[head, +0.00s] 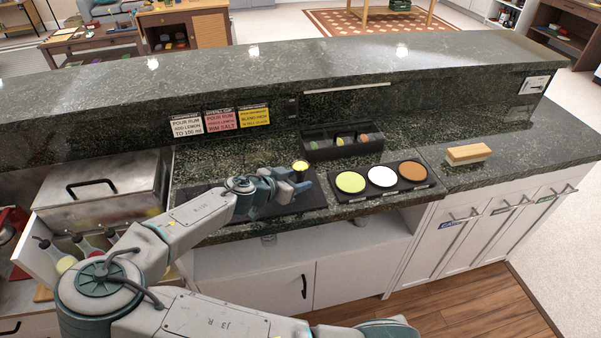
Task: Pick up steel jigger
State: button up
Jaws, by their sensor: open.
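My gripper (303,182) is open, low over the black mat (312,200) on the bar counter. A small round thing with a yellow top (300,165) stands just beyond the fingers, close to them. Its lower part is hidden behind my gripper, and I cannot tell whether it is the steel jigger. No other jigger can be made out. I cannot tell whether the fingers touch anything.
A black tray with green, white and brown rounds (424,184) lies right of the mat. Behind it stands a black divided caddy (342,146). A wooden brush (467,154) lies farther right. A steel lidded box (98,200) is at left. The raised ledge (240,75) runs behind.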

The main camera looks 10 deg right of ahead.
jog(key=c, duration=1.1)
jog(key=shift+r, duration=0.1)
